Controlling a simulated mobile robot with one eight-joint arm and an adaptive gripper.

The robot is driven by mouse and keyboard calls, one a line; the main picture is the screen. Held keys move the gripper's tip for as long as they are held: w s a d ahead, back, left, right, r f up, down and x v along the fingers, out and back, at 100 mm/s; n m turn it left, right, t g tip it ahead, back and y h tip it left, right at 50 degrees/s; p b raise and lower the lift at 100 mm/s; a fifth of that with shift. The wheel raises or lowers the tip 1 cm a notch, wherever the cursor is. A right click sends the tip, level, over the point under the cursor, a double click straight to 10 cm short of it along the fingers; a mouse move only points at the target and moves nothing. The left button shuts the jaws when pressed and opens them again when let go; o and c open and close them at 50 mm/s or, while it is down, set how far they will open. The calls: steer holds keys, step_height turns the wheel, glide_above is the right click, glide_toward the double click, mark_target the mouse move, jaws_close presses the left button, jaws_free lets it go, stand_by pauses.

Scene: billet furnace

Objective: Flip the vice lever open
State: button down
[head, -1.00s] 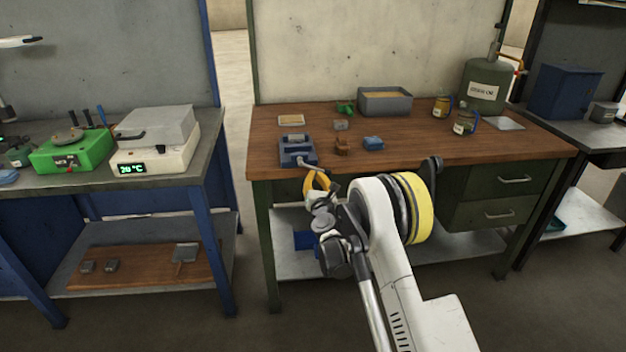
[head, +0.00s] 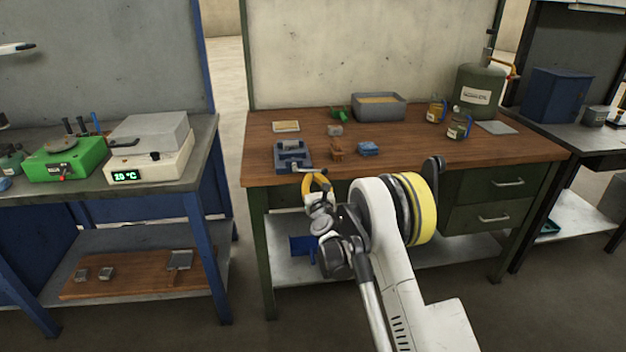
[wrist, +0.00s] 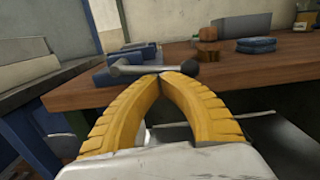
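The blue-grey vice (head: 292,157) sits at the front left edge of the wooden bench. Its lever (head: 310,171) is a thin metal bar sticking out to the right over the bench's front edge. In the wrist view the lever (wrist: 140,70) lies nearly level across the picture, with a dark ball (wrist: 188,68) at its right end. My gripper (wrist: 161,77) has yellow fingers whose tips meet right at the bar, left of the ball. It looks shut, with no clear gap; I cannot tell whether the bar is pinched or only touched. In the head view my gripper (head: 316,175) is at the lever.
A grey bin (head: 378,107) stands behind. The wooden bench top (head: 470,147) is clear at the front right.

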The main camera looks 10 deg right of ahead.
stand_by(0.8)
steer(key=s+f+p, duration=0.1)
steer(key=s+f, duration=0.3)
steer(key=s, duration=0.7)
steer(key=shift+a+f+p, duration=0.15)
steer(key=shift+a+p, duration=0.1)
steer(key=shift+p, duration=0.05)
steer(key=shift+w, duration=0.1)
